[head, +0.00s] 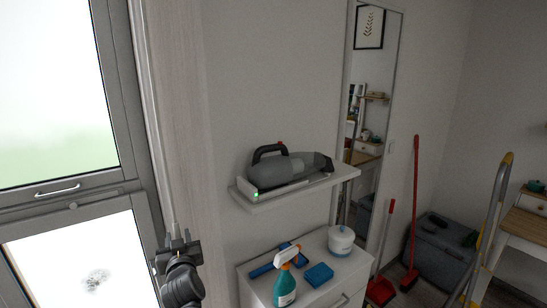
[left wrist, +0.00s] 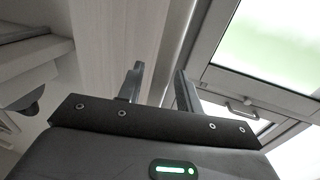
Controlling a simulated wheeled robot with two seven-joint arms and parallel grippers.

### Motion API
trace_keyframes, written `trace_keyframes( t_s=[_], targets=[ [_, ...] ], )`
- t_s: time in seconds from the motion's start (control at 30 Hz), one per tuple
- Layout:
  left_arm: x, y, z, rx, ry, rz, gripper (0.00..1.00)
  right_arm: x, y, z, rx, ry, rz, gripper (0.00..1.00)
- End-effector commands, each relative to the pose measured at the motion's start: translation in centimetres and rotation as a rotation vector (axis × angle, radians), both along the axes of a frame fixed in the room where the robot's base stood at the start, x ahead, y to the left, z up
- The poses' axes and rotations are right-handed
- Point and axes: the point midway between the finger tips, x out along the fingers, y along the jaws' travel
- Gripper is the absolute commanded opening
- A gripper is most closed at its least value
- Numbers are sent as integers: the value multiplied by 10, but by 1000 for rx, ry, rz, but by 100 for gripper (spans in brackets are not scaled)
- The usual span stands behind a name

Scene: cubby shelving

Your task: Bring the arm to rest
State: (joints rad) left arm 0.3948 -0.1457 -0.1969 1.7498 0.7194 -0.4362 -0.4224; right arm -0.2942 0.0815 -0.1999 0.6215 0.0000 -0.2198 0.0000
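My left gripper (head: 177,240) is raised at the lower left of the head view, in front of the pale wall strip beside the window. It points upward and touches nothing that I can see. In the left wrist view its two fingers (left wrist: 160,72) stand apart with nothing between them, so it is open and empty. My right arm and gripper are not in view.
A grey handheld vacuum (head: 290,167) sits on a white wall shelf (head: 262,206) to the right. Below, a white cabinet (head: 345,285) holds a spray bottle (head: 285,285), a blue sponge (head: 319,274) and a white jar (head: 341,240). A window (head: 62,100) is at left.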

Motion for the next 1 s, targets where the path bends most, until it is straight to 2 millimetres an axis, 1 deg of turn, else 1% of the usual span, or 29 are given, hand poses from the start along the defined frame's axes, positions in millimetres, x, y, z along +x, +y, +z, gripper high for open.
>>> trace_keyframes(
  t_s=[0.07,0.17,0.27,0.33,0.37,0.4,0.47,0.5,0.57,0.6,0.67,0.7,0.77,0.8,1.0],
  targets=[
    [0,-1,-1,0,3,-4,36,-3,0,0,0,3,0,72],
    [-6,-2,-14,-9,31,-26,36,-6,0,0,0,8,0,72],
    [-24,-4,-45,-31,104,-82,36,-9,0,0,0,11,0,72],
    [-47,-8,-77,-56,187,-140,36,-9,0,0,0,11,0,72],
    [-60,-10,-92,-69,231,-169,36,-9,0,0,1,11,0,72],
    [-81,-13,-114,-83,299,-211,36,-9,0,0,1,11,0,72],
    [-118,-18,-145,-107,409,-271,36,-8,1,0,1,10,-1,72],
    [-145,-21,-164,-120,488,-307,36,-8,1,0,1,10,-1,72],
    [-185,-25,-187,-134,601,-352,36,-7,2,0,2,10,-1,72],
    [-209,-27,-199,-139,668,-376,36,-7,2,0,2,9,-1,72],
    [-241,-30,-212,-146,757,-403,36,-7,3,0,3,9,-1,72],
    [-261,-30,-219,-147,809,-417,36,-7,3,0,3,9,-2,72],
    [-286,-31,-227,-149,876,-431,36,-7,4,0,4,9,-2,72],
    [-302,-31,-231,-149,918,-438,36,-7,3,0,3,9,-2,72],
    [-368,-29,-242,-144,1092,-462,36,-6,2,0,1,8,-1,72]
  ],
)
